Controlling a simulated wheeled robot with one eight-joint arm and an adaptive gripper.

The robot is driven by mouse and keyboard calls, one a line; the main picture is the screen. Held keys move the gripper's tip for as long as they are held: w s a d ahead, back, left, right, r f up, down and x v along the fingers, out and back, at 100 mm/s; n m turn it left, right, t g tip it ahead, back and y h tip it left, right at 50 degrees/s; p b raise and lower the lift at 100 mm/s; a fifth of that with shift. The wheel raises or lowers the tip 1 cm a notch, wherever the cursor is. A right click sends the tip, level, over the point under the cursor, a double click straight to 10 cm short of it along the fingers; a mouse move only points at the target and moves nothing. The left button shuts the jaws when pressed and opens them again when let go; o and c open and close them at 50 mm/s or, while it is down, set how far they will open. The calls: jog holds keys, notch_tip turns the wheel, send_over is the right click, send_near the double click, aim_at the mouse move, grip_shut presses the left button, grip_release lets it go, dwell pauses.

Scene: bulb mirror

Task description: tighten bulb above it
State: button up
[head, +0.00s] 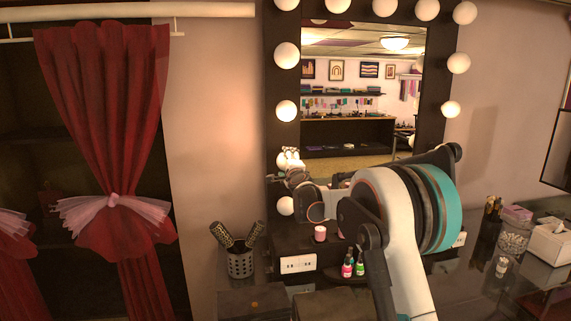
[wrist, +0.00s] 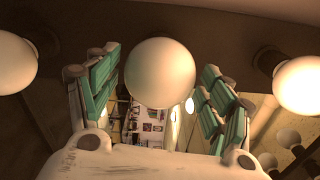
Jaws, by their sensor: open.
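The mirror (head: 360,160) has a dark frame with round white bulbs along its sides and top. In the wrist view one bulb (wrist: 160,73) sits between the two green-padded fingers of my gripper (wrist: 163,78). The fingers are open, one on each side of it; I cannot tell whether they touch it. This bulb looks duller than the bulb on the right (wrist: 300,84). Another bulb (wrist: 14,63) shows at the left. In the head view my gripper (head: 291,166) is at the lower left side of the frame and partly hides the bulb there.
Other bulbs on the left side are one above my gripper (head: 286,111) and one below it (head: 285,205). A brush holder (head: 240,263), small bottles (head: 353,263) and a tissue box (head: 552,243) stand on the counter. Red curtains (head: 105,110) hang at the left.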

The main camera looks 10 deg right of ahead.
jog(key=n, duration=0.7)
jog(key=shift+b, duration=0.35)
jog(key=n, duration=0.5)
jog(key=shift+n, duration=0.4)
jog(key=n, duration=0.4)
jog(key=shift+n+b, duration=0.4)
jog(key=n, duration=0.4)
jog(key=shift+n, duration=0.3)
jog(key=c, duration=0.9)
jog(key=m, duration=0.5)
jog(key=shift+m, duration=0.4)
jog(key=m, duration=0.4)
jog(key=shift+b, duration=0.3)
